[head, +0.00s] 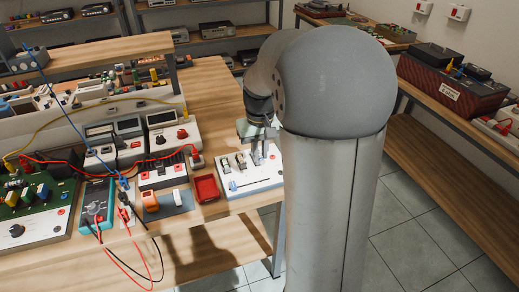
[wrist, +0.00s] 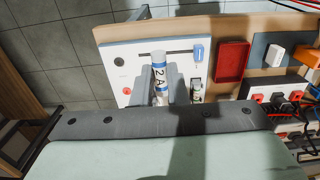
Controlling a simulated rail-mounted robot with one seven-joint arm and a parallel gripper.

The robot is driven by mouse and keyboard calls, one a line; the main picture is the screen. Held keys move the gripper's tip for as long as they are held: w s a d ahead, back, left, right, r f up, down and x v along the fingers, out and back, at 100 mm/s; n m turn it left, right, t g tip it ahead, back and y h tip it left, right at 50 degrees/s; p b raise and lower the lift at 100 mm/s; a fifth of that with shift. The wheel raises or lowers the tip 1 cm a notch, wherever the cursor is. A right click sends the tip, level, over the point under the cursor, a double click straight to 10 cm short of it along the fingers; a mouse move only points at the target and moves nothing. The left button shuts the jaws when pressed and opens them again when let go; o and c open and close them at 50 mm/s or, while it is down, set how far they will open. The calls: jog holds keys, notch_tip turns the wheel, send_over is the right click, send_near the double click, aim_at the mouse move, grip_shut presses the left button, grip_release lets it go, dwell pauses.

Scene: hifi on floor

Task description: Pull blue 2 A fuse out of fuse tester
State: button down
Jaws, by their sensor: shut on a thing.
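The fuse tester (head: 235,184) is a white panel at the table's front edge in the head view. In the wrist view the tester (wrist: 117,50) shows a dark slot line, a black knob, a red button and a blue piece (wrist: 198,52). The blue 2 A fuse (wrist: 160,72) is a white cylinder with blue marking and "2 A" printed on it. My gripper (wrist: 162,92) is shut on it, with one finger on each side. The fuse's lower end is hidden, so I cannot tell whether it still sits in the tester. In the head view my gripper (head: 258,152) is above the tester's right part.
A red tray (head: 205,188) lies left of the tester. Beside it is a dark mat (head: 178,203) with an orange item (head: 150,200) and a white one. A small greenish-white cylinder (wrist: 196,91) stands close to my gripper's right finger. Instruments and cables crowd the table further left.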

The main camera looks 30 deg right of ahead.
aim_at(260, 155)
jog(key=shift+r, duration=0.2)
dwell(0.4)
jog(key=shift+r+p, duration=2.9)
jog(key=shift+r, duration=0.7)
